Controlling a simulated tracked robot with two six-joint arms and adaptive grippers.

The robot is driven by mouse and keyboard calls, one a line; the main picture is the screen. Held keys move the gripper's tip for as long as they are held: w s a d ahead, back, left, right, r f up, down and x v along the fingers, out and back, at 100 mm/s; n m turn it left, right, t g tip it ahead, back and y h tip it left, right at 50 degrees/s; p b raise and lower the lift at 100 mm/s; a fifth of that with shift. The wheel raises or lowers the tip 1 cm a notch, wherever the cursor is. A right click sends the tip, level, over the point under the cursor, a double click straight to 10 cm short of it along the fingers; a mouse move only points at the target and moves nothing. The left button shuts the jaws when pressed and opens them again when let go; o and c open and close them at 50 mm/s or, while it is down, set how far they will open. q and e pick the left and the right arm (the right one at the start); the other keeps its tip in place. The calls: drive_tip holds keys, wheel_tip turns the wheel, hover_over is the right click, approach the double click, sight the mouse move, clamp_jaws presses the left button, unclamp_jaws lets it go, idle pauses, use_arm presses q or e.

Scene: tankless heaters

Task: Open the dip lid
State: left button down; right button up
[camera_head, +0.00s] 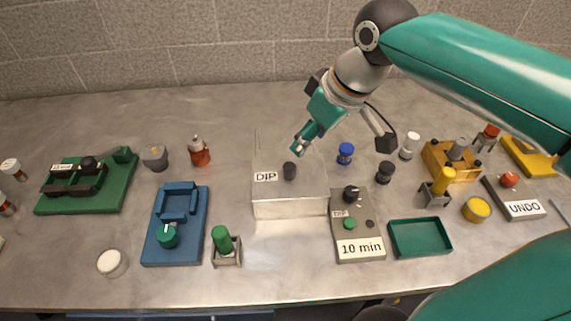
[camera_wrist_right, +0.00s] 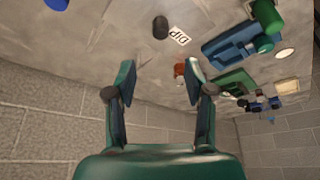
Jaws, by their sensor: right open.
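The DIP box (camera_head: 290,205) is a pale metal box near the middle of the table. Its lid (camera_head: 308,178) lies flat on top and appears closed, with a white DIP label (camera_head: 265,177) and a dark upright knob (camera_head: 289,170). My right gripper (camera_head: 303,140) is above and behind the box, apart from the knob, open and empty. In the right wrist view, the open fingers (camera_wrist_right: 158,72) are spread, with the knob (camera_wrist_right: 160,27) and label (camera_wrist_right: 180,39) beyond their tips. My left gripper is not in view.
A grey control panel (camera_head: 358,225) labelled 10 min stands right of the box, beside a green tray (camera_head: 420,238). A blue bottle (camera_head: 345,152) stands behind right. A blue fixture (camera_head: 176,225), green-capped holder (camera_head: 224,245) and red bottle (camera_head: 199,152) are at left.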

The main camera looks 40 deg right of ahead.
sight(289, 166)
drive_tip(key=x, duration=1.2)
drive_tip(key=shift+w+f+b, duration=0.1)
drive_tip(key=shift+f+b, duration=0.25)
clamp_jaws()
